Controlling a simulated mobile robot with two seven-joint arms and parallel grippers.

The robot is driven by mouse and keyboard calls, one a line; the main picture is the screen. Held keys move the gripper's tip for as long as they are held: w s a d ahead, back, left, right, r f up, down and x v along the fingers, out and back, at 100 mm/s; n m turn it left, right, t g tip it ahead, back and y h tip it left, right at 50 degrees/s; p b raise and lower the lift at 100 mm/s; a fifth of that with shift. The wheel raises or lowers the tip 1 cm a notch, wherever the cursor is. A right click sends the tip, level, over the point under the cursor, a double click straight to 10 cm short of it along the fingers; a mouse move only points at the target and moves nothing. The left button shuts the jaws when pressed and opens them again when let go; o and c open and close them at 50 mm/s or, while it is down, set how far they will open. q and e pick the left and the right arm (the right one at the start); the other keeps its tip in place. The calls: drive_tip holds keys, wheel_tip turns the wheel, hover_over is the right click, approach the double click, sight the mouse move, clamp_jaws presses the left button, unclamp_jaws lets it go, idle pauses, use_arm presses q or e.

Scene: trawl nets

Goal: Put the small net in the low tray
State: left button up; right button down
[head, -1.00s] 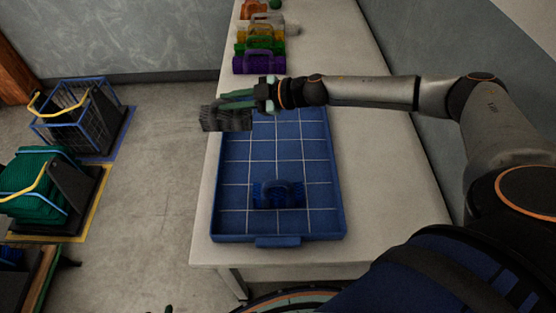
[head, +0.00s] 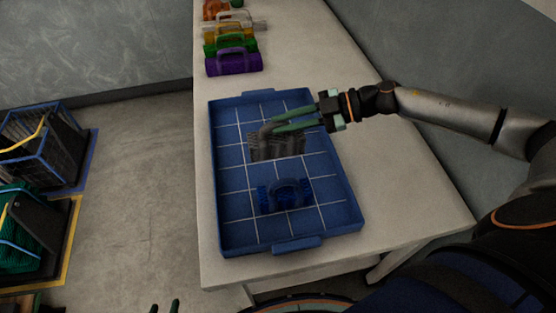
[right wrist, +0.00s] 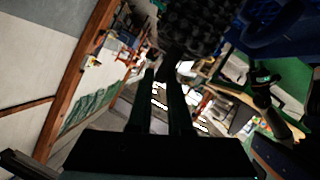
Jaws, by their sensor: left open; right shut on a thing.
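A small dark grey net bundle (head: 277,147) is held by its handle in my right gripper (head: 268,130). It is over the middle of the low blue tray (head: 221,225); I cannot tell how high above the floor of the tray it is. The net also shows as a dark knobbly mass in the right wrist view (right wrist: 195,28), at the tips of the fingers. A blue net bundle (head: 286,194) lies in the near part of the tray. My left gripper (head: 164,307) shows only its two fingertips, apart and empty, at the bottom edge.
Purple (head: 234,62), green (head: 230,42) and other coloured bundles stand in a row on the white table (head: 408,215) behind the tray. The tray's far part is bare.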

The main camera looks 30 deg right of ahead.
sight(286, 153)
wheel_tip(286, 153, down, 10)
drive_tip(key=shift+s+d+b, duration=0.1)
drive_tip(key=shift+b, duration=0.45)
drive_tip(key=shift+f, duration=0.1)
drive_tip(key=c, duration=0.8)
unclamp_jaws()
drive_tip(key=shift+c, duration=0.2)
drive_tip(key=shift+s+d, duration=0.1)
drive_tip(key=shift+d, duration=0.05)
drive_tip(key=b+v, duration=0.1)
drive_tip(key=v, duration=1)
drive_tip(key=shift+d+r, duration=0.25)
drive_tip(key=shift+r, duration=0.05)
drive_tip(key=shift+s, duration=0.1)
